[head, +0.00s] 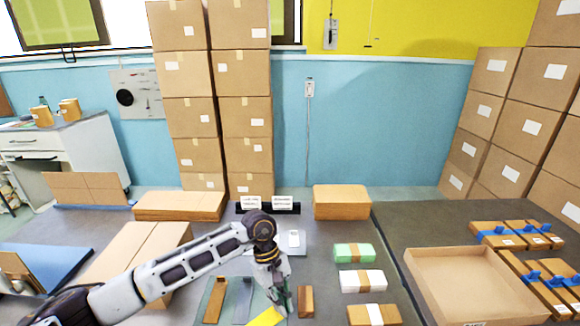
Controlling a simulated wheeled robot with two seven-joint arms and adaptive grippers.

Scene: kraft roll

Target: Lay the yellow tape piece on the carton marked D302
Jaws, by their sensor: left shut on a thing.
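A yellow tape piece (265,318) shows at the bottom edge, partly cut off by the frame. My left gripper (283,300) points down, shut on the tape piece at its right end. Brown cartons stand around the bench, but no marking D302 can be read on any of them. Three packs lie to the right of the gripper: one with a green band (354,252), one with a white band (361,281), and a plain brown one with a white label (374,314). My right gripper is not in view.
A large open shallow carton (410,283) stands at the right, beside several small boxes with blue bands (497,236). A brown wooden block (305,300) lies just right of my gripper. A closed brown box (341,203) stands behind. Tall carton stacks (240,120) line the wall.

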